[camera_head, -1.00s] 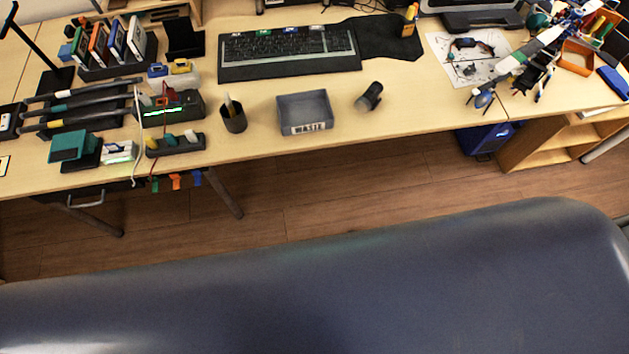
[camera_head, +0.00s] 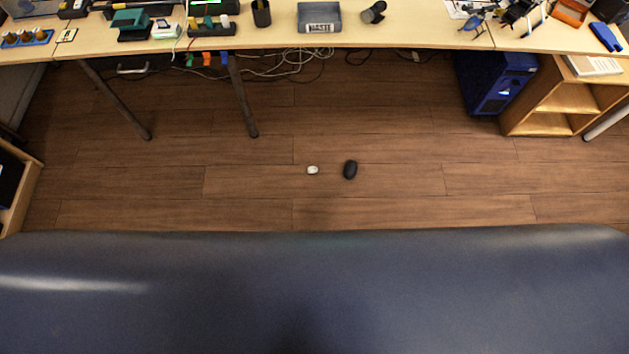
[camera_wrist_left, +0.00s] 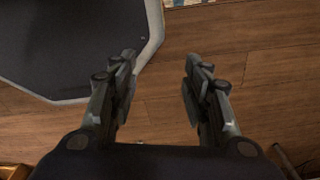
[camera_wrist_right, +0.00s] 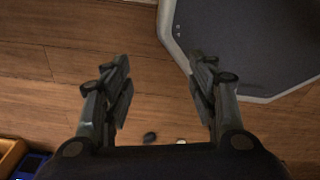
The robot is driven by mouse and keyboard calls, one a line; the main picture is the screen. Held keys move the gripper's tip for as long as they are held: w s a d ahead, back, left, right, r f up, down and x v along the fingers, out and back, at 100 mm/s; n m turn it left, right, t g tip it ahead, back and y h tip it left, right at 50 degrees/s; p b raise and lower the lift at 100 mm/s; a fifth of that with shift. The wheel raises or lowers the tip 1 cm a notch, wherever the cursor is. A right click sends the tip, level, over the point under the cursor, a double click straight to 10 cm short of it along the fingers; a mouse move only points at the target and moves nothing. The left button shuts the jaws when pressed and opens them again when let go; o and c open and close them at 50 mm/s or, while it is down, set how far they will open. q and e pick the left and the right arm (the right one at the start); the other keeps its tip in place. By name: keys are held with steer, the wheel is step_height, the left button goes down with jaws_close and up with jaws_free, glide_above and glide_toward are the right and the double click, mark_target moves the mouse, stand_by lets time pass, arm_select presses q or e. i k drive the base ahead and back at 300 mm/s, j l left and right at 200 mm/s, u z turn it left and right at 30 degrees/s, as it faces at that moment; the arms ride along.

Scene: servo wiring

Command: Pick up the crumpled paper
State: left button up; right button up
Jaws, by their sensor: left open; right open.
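A small white lump (camera_head: 312,170), which looks like the crumpled paper, lies on the wooden floor in front of the desk in the head view. A black rounded object (camera_head: 350,169) lies just to its right, apart from it. In the right wrist view a small pale spot (camera_wrist_right: 181,141) and a dark object (camera_wrist_right: 150,138) show on the floor low between the fingers. My left gripper (camera_wrist_left: 160,75) is open and empty above the floor. My right gripper (camera_wrist_right: 161,82) is open and empty, well above the floor. Neither gripper shows in the head view.
A blue computer case (camera_head: 494,82) and a wooden shelf (camera_head: 558,104) stand at right.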

mark_target(313, 169)
steer(key=i+j+z, duration=0.15)
steer(key=j, duration=0.2)
steer(key=i+j+z, duration=0.15)
steer(key=j, duration=0.25)
steer(key=i+j+z, duration=0.2)
steer(key=j, duration=0.2)
steer(key=j+z, duration=0.15)
steer(key=j, duration=0.25)
